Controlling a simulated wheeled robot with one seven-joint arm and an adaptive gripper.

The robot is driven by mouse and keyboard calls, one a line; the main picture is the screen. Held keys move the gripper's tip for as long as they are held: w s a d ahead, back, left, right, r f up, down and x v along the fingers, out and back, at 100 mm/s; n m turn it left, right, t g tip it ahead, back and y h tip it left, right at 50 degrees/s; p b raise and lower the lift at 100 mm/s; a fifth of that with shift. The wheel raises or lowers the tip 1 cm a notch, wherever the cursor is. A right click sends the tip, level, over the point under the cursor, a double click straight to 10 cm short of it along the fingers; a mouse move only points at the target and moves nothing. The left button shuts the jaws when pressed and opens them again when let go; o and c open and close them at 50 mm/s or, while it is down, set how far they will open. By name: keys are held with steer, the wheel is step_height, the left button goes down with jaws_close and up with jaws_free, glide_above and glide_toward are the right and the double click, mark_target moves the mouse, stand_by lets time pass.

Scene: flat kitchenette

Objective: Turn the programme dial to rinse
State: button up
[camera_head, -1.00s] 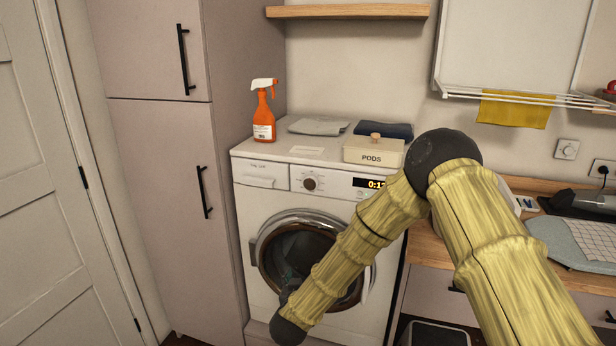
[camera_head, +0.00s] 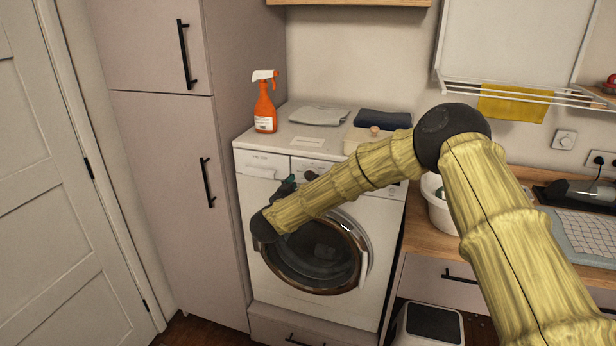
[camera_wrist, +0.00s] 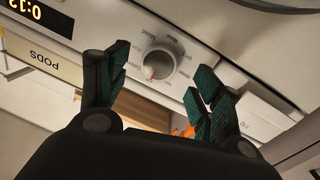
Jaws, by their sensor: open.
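In the head view my gripper (camera_head: 287,186) is at the machine's upper front, partly behind my arm. The washing machine (camera_head: 385,235) is white with a closed round door.
A box marked PODS (camera_wrist: 40,58), folded cloths (camera_head: 318,116) and an orange spray bottle (camera_head: 264,108) stand on the machine. A tall cabinet (camera_head: 175,190) stands close on the left. A worktop with a white tub (camera_head: 438,207) is on the right.

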mark_target(310, 177)
steer(key=shift+p+x, duration=0.4)
steer(key=shift+x, duration=1.4)
steer(key=c, duration=1)
steer(key=shift+c, duration=0.2)
steer(key=shift+f+m+b, duration=0.1)
steer(key=shift+m+b, duration=0.3)
steer(key=shift+b, duration=0.05)
